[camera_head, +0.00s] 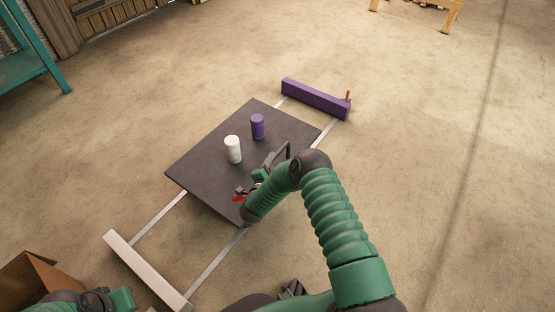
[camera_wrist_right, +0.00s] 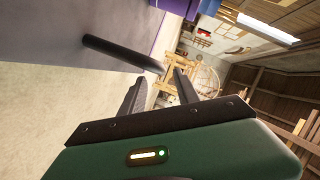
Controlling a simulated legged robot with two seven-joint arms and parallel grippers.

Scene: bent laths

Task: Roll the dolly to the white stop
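The dolly (camera_head: 215,180) is a dark grey flat platform on two pale rails. A white stop bar (camera_head: 145,270) crosses the rails' near left end, and a purple stop bar (camera_head: 315,99) crosses the far right end. The dolly sits between them, apart from the white stop. A dark handle bar (camera_wrist_right: 120,52) shows in the wrist view, its end near the gap between my fingers. My right gripper (camera_wrist_right: 160,80) is open; in the head view it is at the dolly's right edge, partly hidden by my arm. Contact with the handle is unclear. Part of my left arm shows at lower left.
A white cylinder (camera_head: 233,150) and a purple cylinder (camera_head: 257,127) stand upright on the dolly. A cardboard box (camera_head: 38,278) is at lower left, near the white stop. A teal frame (camera_head: 30,62) stands at upper left. The rails beside the white stop look clear.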

